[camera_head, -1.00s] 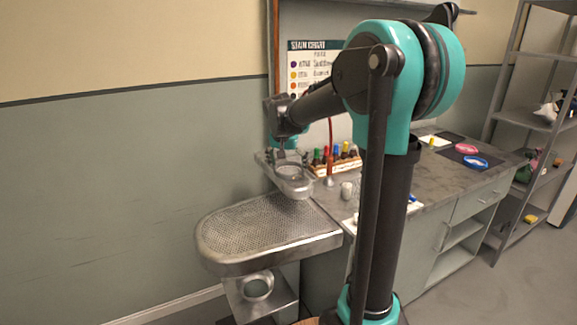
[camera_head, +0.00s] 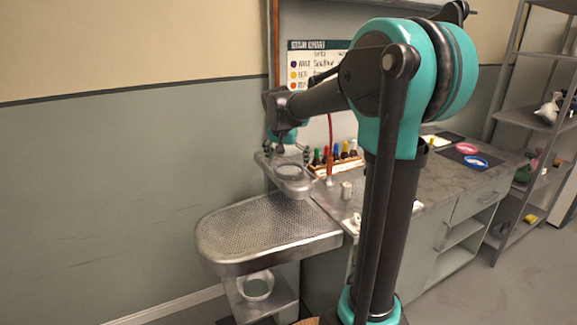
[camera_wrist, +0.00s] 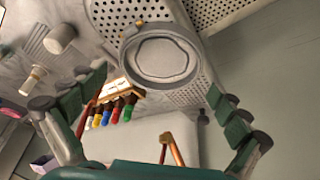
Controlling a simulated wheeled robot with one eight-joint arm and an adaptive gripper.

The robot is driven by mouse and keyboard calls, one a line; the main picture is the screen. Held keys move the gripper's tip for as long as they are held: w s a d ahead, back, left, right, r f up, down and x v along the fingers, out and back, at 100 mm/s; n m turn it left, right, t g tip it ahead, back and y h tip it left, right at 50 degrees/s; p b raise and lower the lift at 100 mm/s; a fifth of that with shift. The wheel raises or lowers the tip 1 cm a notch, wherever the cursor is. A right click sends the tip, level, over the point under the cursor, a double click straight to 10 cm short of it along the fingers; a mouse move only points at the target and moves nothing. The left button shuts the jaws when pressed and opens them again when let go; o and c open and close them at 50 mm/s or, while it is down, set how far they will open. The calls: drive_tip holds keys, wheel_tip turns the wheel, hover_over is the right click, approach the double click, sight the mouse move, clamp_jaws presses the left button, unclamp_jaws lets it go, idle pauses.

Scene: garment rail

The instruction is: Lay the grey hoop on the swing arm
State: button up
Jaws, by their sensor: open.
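The grey hoop (camera_head: 290,178) lies roughly flat on the rounded end of the metal swing arm (camera_head: 296,190), beside the perforated board. In the wrist view the hoop (camera_wrist: 128,57) shows as a grey ring with a thinner dark outline inside it. How exactly it seats on the arm's end is hard to tell. My gripper (camera_head: 287,148) is just above the hoop, apart from it. In the wrist view its two fingers (camera_wrist: 148,90) are spread wide, with nothing between them; the hoop is beyond their tips.
The perforated metal board (camera_head: 265,225) stands in front of the swing arm. A rack of coloured bottles (camera_head: 340,160) and a white cup (camera_head: 347,190) are close on the right, on the counter (camera_head: 400,195). Pink and blue rings (camera_head: 474,161) lie farther right. The wall is behind.

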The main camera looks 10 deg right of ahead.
drive_tip(key=v, duration=1)
